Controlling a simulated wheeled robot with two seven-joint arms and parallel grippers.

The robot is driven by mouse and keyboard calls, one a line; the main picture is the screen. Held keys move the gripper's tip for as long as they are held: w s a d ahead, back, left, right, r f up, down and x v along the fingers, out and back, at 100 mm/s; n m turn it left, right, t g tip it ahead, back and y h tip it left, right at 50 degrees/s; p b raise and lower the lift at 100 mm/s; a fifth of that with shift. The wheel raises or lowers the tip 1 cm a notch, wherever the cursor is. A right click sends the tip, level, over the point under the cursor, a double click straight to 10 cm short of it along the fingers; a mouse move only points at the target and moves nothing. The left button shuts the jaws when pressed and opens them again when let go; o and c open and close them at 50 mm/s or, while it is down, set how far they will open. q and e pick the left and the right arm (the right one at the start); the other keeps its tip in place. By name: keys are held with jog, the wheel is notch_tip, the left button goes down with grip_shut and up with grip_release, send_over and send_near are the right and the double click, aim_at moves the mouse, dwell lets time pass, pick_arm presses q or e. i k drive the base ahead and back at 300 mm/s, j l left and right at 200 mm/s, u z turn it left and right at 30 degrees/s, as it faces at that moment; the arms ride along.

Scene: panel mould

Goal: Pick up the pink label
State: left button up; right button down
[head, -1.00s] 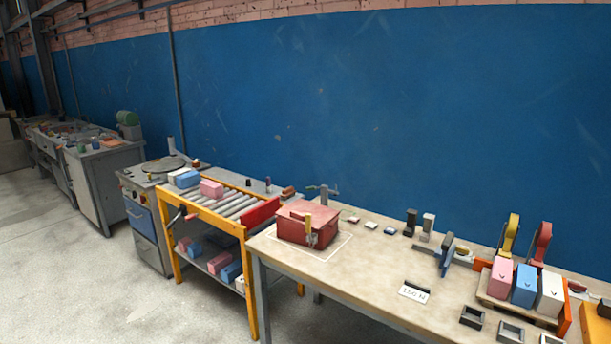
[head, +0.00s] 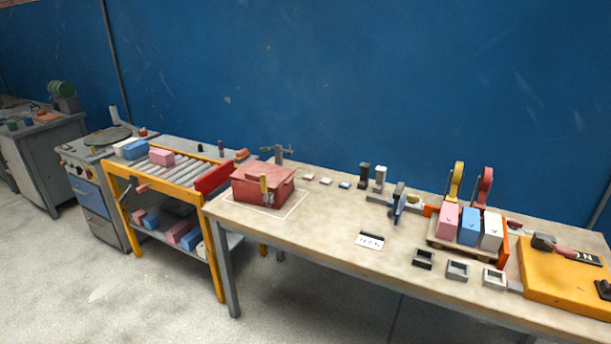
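Neither of my grippers is in the head view. A pink block (head: 448,220) stands beside a blue block (head: 469,226) and a white block (head: 491,230) on a wooden tray.
A red box (head: 262,187) with a clamp stands at the bench's left end. An orange roller cart (head: 198,278) adjoins it. Three small open frames (head: 457,270) lie near the front edge, with an orange board (head: 565,280) at right. The bench's front middle is mostly clear.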

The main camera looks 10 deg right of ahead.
aim_at(308, 177)
jog(key=i+j+z, duration=0.15)
jog(key=z, duration=0.3)
jog(key=i+j+z, duration=0.2)
jog(key=z, duration=0.3)
jog(key=i+j+z, duration=0.1)
jog(key=j+z, duration=0.2)
jog(key=z, duration=0.15)
jog(key=j+z, duration=0.25)
jog(key=z, duration=0.25)
jog(key=i+j, duration=0.05)
